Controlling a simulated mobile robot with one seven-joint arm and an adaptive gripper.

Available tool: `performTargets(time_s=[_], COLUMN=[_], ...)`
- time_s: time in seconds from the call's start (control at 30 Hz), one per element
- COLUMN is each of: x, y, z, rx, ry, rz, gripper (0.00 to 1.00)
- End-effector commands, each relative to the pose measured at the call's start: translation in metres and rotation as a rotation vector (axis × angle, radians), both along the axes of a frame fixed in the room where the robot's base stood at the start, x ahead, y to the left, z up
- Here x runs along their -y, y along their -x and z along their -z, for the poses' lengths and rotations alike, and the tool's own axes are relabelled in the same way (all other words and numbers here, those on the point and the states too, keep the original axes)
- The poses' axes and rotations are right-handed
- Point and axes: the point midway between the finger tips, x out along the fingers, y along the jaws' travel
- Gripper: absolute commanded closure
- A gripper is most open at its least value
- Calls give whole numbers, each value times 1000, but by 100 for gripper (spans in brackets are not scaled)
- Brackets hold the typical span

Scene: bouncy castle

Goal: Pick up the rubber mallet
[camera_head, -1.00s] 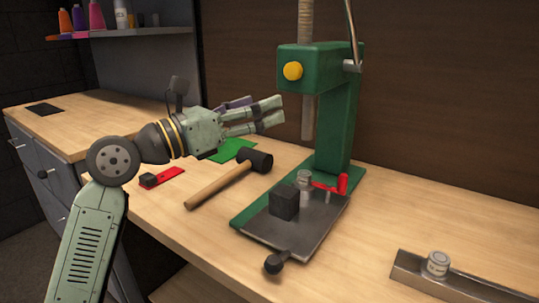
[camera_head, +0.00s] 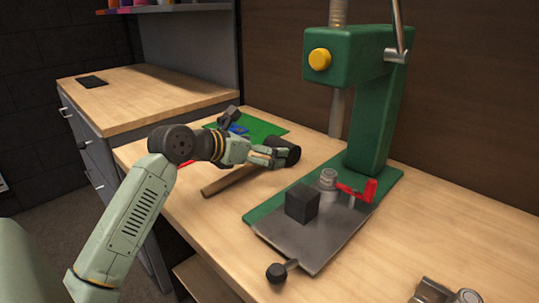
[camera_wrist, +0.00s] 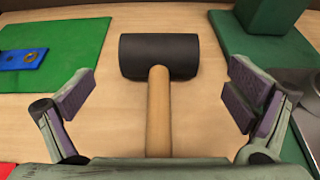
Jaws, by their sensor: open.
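The rubber mallet, with a black head and a wooden handle, lies on the wooden bench. In the wrist view its head (camera_wrist: 159,56) is at the upper middle and its handle (camera_wrist: 158,110) runs down between my fingers. In the head view the handle (camera_head: 228,180) shows below my gripper (camera_head: 275,156), which hides part of the mallet; the black head (camera_head: 287,150) shows behind the fingertips. My gripper is open, with its fingers (camera_wrist: 158,95) spread wide on either side of the handle and no finger visibly touching it.
A green press (camera_head: 375,120) with a steel plate (camera_head: 320,232) and a black block (camera_head: 302,203) stands just right of the mallet. A green mat (camera_head: 262,127) with a blue piece (camera_wrist: 22,60) lies at its left. A red item (camera_wrist: 5,170) is partly visible.

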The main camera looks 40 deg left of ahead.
Motion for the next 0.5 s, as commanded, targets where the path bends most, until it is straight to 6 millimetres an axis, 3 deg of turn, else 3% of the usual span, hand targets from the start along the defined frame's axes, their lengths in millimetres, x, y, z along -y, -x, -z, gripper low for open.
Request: performTargets(time_s=[0.23,0.5], x=[3,3], y=[-35,-40], z=[11,15], rx=[0,0], ry=[1,0], rz=[3,0], gripper=[2,2])
